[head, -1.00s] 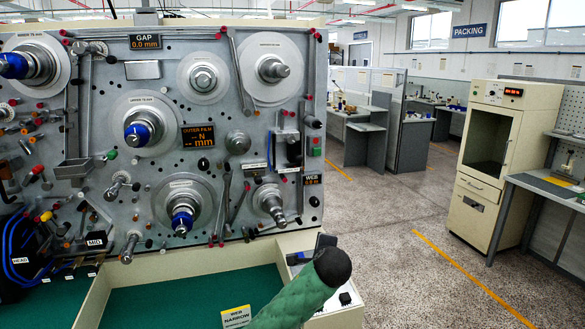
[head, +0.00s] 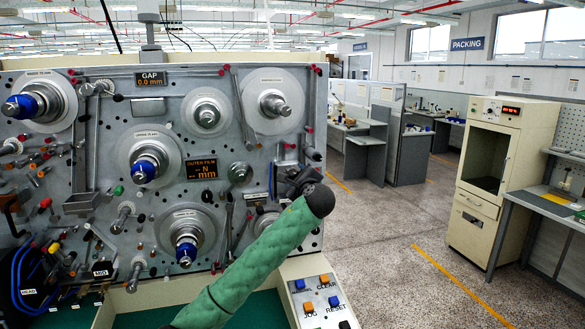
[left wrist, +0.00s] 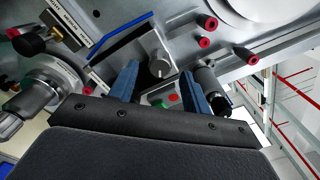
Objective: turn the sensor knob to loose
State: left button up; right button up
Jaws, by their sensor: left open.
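In the left wrist view a grey block carries a small round knob (left wrist: 160,67) with a dark pointer mark, likely the sensor knob. My left gripper (left wrist: 159,75) is open, its two blue fingers on either side of the knob's block, with the knob between the fingertips. I cannot tell whether they touch it. In the head view my left gripper (head: 300,180) is at the right side of the machine panel (head: 110,125), and my wrist and gripper hide the knob there. My right gripper is not in view.
Red-tipped pegs (left wrist: 207,22) stick out near the knob. A dark cylinder (left wrist: 207,80) stands close by the right finger. A red button (left wrist: 173,97) lies beyond the fingers. A control box (head: 318,290) with coloured buttons stands below the panel. Open floor (head: 400,225) lies to the right.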

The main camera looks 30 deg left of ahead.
aim_at(293, 173)
pick_arm(q)
jog(key=shift+p+x, duration=0.7)
jog(key=shift+x, duration=1.05)
jog(key=shift+c, duration=0.2)
jog(key=shift+f, duration=0.1)
jog(key=c, duration=0.9)
